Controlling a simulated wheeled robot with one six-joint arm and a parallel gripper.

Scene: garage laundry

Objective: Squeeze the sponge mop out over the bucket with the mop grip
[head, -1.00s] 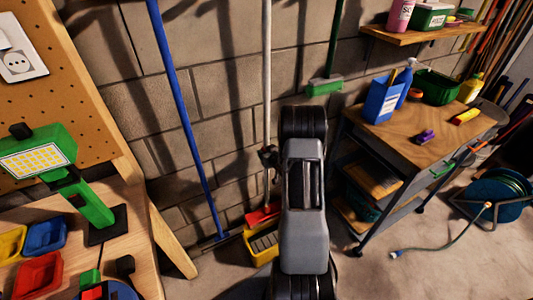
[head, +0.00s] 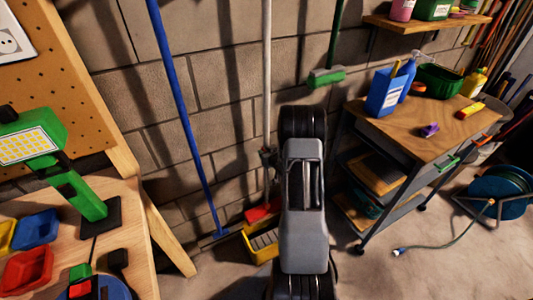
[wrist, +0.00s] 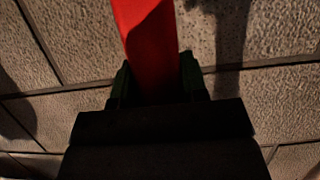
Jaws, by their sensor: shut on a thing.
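The sponge mop has a pale upright pole (head: 267,75) against the block wall. Its red head (head: 262,209) is low down, at the far edge of the yellow bucket (head: 258,250), which stands on the floor. My arm hides the bucket's right part. My gripper (head: 268,156) is at the pole, above the red head. In the wrist view my gripper (wrist: 155,88) is shut on a red bar, which I take to be the mop grip (wrist: 147,35). Its lower end is hidden between the fingers. I cannot tell whether the sponge is pressed.
A blue-handled tool (head: 180,110) leans on the wall to the left. A green broom (head: 327,77) hangs at the right. A wooden workbench (head: 135,215) is at the left, a cart (head: 440,115) at the right. A hose reel (head: 497,190) stands on the floor beyond the cart.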

